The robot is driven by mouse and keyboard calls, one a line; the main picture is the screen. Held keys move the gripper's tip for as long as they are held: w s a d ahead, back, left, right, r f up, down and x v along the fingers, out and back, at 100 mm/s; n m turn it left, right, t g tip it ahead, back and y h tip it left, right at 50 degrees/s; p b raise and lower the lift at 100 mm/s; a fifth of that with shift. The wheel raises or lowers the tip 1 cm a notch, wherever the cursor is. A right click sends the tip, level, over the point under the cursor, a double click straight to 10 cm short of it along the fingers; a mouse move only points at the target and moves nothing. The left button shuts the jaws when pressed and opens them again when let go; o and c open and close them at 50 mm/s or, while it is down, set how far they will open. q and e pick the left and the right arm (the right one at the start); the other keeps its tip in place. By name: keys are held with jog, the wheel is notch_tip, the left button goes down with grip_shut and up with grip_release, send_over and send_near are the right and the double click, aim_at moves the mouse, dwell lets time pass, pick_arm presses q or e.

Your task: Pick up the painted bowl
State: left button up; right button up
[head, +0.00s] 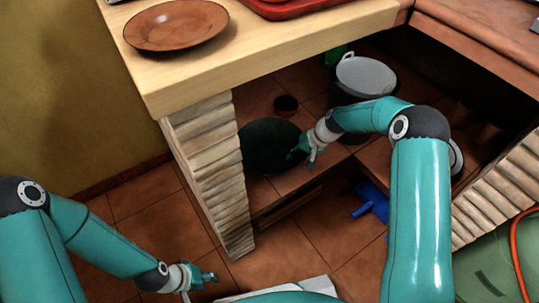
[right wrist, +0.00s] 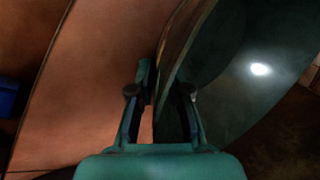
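The painted bowl (head: 266,145) looks dark green and sits in the low space under the wooden counter, partly behind the brick pillar. In the right wrist view the bowl (right wrist: 225,85) fills the right side, with its brown-edged rim running up the middle. My right gripper (head: 302,158) is at the bowl's right edge. In the wrist view its fingers (right wrist: 163,85) are apart, one on each side of the rim, with a gap showing beside the bowl wall. My left gripper (head: 200,284) hangs low at the lower left, empty, its small fingers looking spread.
A brown plate (head: 175,24) and a red tray (head: 285,8) are on the counter above. Behind the bowl are a small brown pot (head: 286,105) and a lidded bin (head: 365,78). A blue dustpan-like object (head: 371,203) lies on the tiles. The brick pillar (head: 212,170) stands left of the bowl.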

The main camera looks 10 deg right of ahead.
jog(key=shift+c, duration=0.4)
grip_shut()
jog(key=shift+r, duration=0.15)
